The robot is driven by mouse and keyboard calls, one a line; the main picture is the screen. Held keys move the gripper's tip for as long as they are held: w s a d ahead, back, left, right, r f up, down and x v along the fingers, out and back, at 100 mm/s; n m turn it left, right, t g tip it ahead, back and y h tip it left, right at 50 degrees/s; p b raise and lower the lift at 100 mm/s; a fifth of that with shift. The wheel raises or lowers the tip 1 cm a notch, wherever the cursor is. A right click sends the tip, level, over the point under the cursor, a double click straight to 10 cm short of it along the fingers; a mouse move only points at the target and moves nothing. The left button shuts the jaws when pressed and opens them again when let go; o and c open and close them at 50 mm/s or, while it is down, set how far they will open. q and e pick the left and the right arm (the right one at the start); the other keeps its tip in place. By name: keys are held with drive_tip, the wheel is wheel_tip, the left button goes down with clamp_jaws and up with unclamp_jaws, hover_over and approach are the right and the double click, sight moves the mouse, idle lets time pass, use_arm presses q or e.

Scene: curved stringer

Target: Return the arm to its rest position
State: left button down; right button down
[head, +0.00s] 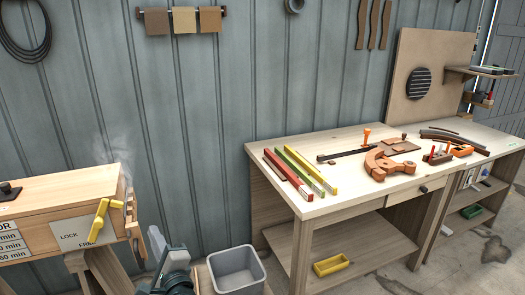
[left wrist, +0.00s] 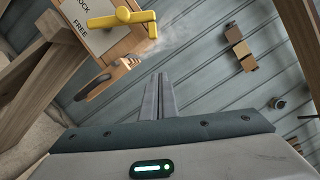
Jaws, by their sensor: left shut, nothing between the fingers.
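My left gripper (head: 155,243) shows at the bottom of the head view, low beside the wooden box and left of the grey bin. In the left wrist view its two fingers (left wrist: 158,92) lie together, shut with nothing between them. The fingers are apart from the wooden box. The rest of my left arm is mostly out of view, and my right gripper is in neither view.
The wooden box (head: 65,190), with a yellow lever (head: 99,220) and wisps of steam, stands at left. A grey bin (head: 237,271) sits right of my gripper. A workbench (head: 345,195) bears coloured bars, a curved clamp-like form and tools. Wall surrounds behind.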

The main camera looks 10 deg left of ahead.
use_arm(q)
drive_tip(key=d+f+g+h, duration=0.1)
drive_tip(key=d+f+h, duration=0.3)
drive_tip(key=f, duration=1)
drive_tip(key=d+f+h, duration=0.4)
drive_tip(key=d+f, duration=0.1)
drive_tip(key=f, duration=1)
drive_tip(key=s+d+f+n+g+h, duration=0.1)
drive_tip(key=s+d+f, duration=0.15)
drive_tip(key=f, duration=0.45)
drive_tip(key=s+d+f+n+g+h, duration=0.1)
drive_tip(key=s+f+g+h, duration=0.15)
drive_tip(key=f, duration=0.45)
drive_tip(key=s+d+f+n+g+h, duration=0.1)
drive_tip(key=s+f+n, duration=0.2)
drive_tip(key=s+f, duration=0.5)
drive_tip(key=s+d+f+n+g+h, duration=0.1)
drive_tip(key=s+d+f+n+g, duration=0.1)
drive_tip(key=s+f, duration=0.6)
drive_tip(key=s+d+f+n+g+h, duration=0.1)
drive_tip(key=s+f+n, duration=0.4)
drive_tip(key=s, duration=1.4)
wheel_tip(320, 180, down, 4)
drive_tip(key=shift+d+r, duration=0.1)
drive_tip(key=shift+d, duration=0.3)
drive_tip(key=shift+g, duration=0.25)
